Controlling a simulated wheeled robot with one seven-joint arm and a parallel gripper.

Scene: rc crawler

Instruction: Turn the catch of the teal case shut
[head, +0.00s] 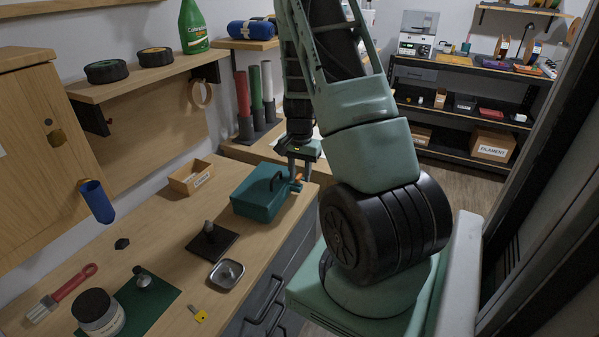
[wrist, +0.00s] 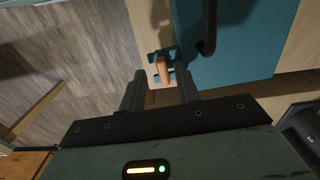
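The teal case (head: 258,203) stands with its lid down on the wooden bench, a dark handle on top; part of it fills the upper right of the wrist view (wrist: 255,55). Its catch is a small orange lever (wrist: 162,70) on a teal bracket at the case's side; in the head view the orange lever (head: 298,181) is small and partly hidden by my fingers. In the wrist view the lever points roughly up and down the picture. My gripper (wrist: 160,88) is open and empty, its two fingers apart on either side of the lever's line, with the lever just beyond the tips.
The floor shows beyond the bench edge.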

